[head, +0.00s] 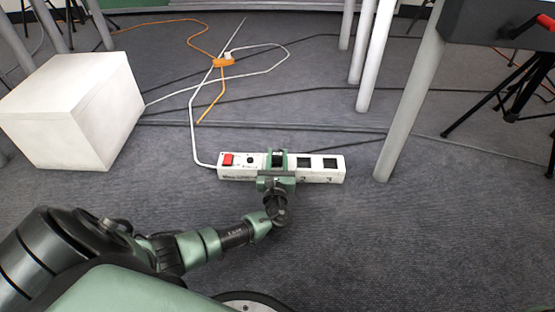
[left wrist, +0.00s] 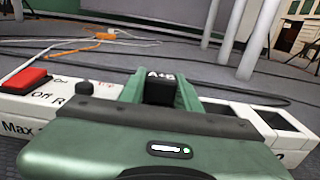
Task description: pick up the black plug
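The white power strip (head: 335,172) lies on the carpet, with a red switch (head: 228,159) at its left end. My left gripper (head: 277,160) is over the middle of the strip, its green fingers on either side of the black plug (head: 278,157). In the left wrist view the black plug (left wrist: 160,90) fills the gap between the fingers (left wrist: 160,94), which look closed against its sides. The plug is at the strip, its lower part hidden by the gripper; I cannot tell whether it is seated. My right gripper is not in view.
A white box (head: 75,110) stands at the left. A white table leg (head: 410,110) is close to the strip's right end. A white cable (head: 192,125) and an orange cord (head: 212,105) lie on the floor behind. The carpet in front right is clear.

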